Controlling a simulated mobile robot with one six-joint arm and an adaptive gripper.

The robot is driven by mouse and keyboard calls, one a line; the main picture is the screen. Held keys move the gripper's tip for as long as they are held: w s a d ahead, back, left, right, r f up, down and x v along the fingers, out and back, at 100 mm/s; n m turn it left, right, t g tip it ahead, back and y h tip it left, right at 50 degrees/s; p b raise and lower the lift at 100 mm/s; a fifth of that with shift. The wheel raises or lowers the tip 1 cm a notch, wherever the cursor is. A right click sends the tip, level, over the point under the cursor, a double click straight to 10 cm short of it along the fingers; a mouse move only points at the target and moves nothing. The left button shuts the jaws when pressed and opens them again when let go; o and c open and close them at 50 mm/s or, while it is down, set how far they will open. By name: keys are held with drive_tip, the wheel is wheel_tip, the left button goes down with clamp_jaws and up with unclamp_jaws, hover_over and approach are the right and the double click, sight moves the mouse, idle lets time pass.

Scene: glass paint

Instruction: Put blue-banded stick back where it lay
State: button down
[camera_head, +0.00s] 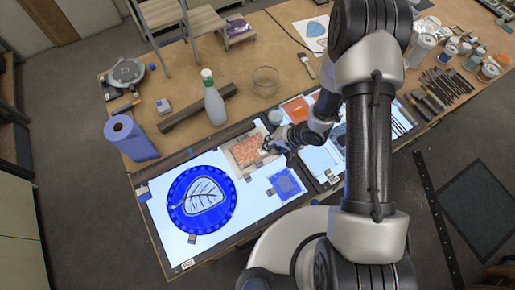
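My gripper (268,146) is small and dark in the head view. It hangs at the right edge of a tray of orange-red pieces (246,151) near the middle of the worktable. I cannot make out its fingers clearly, nor whether anything is between them. I cannot pick out a blue-banded stick.
A lit panel (165,226) holds a blue disc with a leaf design (202,198) and a blue square (287,184). A blue roll (133,138), a white bottle (214,101) and a glass bowl (265,80) stand behind. Jars and tools crowd the right; my arm hides part of the table.

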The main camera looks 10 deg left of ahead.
wheel_tip(320, 180, up, 10)
idle(0.6)
drive_tip(key=shift+f, duration=0.1)
drive_tip(key=n+t+b, duration=0.2)
drive_tip(key=t+b, duration=0.1)
drive_tip(key=b, duration=0.9)
drive_tip(key=shift+n+b, duration=0.3)
drive_tip(key=shift+b, duration=0.1)
drive_tip(key=n+t+b, duration=0.1)
drive_tip(key=b, duration=0.5)
drive_tip(key=shift+f, duration=0.2)
